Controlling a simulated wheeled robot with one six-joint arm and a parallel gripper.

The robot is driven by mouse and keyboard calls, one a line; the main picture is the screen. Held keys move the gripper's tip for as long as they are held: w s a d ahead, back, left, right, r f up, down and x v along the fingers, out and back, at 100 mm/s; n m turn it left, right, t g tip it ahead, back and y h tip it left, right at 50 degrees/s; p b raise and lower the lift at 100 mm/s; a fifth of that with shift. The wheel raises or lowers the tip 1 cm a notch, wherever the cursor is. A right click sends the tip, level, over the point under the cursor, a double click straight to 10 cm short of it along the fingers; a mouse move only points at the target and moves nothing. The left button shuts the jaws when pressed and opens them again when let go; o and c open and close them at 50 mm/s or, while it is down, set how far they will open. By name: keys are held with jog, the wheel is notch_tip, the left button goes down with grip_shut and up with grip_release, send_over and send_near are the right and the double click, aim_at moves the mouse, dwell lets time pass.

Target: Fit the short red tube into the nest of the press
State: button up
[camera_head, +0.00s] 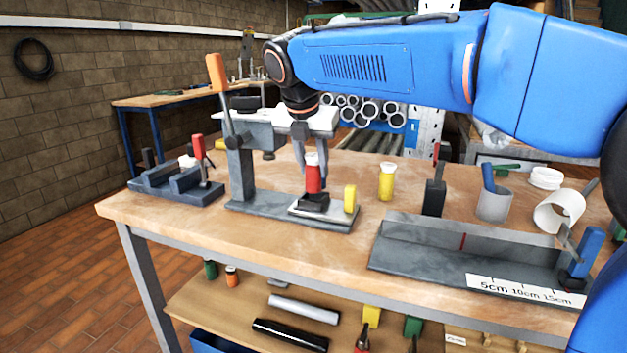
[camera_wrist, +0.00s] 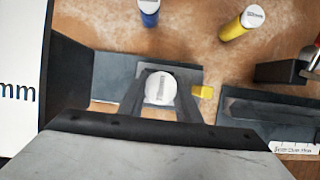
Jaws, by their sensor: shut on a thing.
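The short red tube (camera_head: 314,180) stands upright with a white top, over the black nest (camera_head: 313,203) on the press base plate. Its lower end meets or nearly meets the nest; I cannot tell how deep it sits. My gripper (camera_head: 313,168) points down and is shut on the tube, one finger on each side. In the wrist view the tube's round white top (camera_wrist: 160,88) shows between the fingers, which hide its body and most of the nest. The press (camera_head: 240,170) has a grey column and an orange-handled lever (camera_head: 217,76), raised.
A yellow block (camera_head: 350,198) stands on the plate right of the nest. A yellow tube (camera_head: 386,182) stands behind it. A grey measuring trough (camera_head: 440,250) fills the front right. A red-handled clamp fixture (camera_head: 178,185) stands at left. Bare bench lies in front of the press.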

aim_at(313, 179)
jog(key=shift+f, duration=1.85)
jog(key=shift+f, duration=0.1)
jog(key=o, duration=1.1)
jog(key=v, duration=1.2)
